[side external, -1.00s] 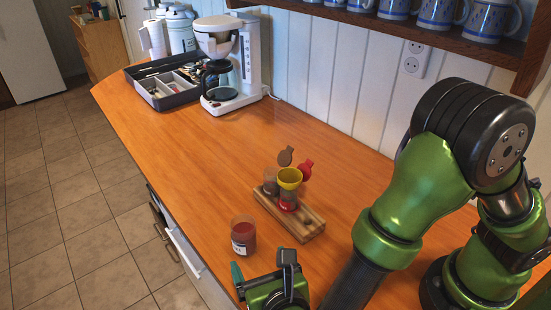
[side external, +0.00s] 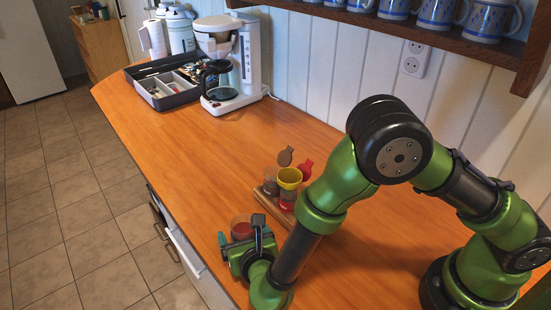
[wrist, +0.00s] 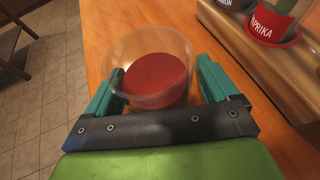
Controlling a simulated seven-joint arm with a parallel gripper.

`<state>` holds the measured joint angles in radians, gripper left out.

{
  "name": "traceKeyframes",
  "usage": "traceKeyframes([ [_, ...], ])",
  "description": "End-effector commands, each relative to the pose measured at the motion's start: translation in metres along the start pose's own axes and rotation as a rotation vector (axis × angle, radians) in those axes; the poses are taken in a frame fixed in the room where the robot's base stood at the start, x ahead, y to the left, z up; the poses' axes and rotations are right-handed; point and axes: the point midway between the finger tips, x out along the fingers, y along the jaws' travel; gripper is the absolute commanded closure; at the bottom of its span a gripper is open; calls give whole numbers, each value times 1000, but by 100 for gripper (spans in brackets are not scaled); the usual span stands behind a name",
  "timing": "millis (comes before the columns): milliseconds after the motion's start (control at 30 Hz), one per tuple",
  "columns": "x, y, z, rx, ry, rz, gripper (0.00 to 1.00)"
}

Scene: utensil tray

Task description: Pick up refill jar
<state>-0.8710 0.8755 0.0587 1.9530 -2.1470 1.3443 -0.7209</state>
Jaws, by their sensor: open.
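The refill jar (wrist: 150,62) is a clear round jar with red powder inside. It stands upright on the counter, and in the side view its rim and red contents (side external: 241,229) show just behind my gripper. My gripper (wrist: 157,88) is open, with one teal finger on each side of the jar in the wrist view. I cannot tell whether either finger touches it. In the side view my gripper (side external: 240,240) hides most of the jar's lower body.
A wooden rack (side external: 263,197) stands just beyond the jar, holding small spice jars with a yellow funnel (side external: 290,177) on one. The paprika jar (wrist: 271,22) is close on the right. The counter's front edge is near on the left. A coffee maker (side external: 246,60) and utensil tray (side external: 180,97) stand far back.

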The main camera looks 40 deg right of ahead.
Motion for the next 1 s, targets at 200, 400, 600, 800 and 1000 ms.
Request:
traceKeyframes([
  [200, 0, 0, 0, 0, 0, 1, 17],
  [400, 0, 0, 0, 0, 0, 0, 48],
  [600, 0, 0, 1, 1, -1, 1, 75],
  [800, 0, 0, 1, 1, -1, 1, 75],
  [1000, -4, 1, 10, 1, -3, 1, 75],
])
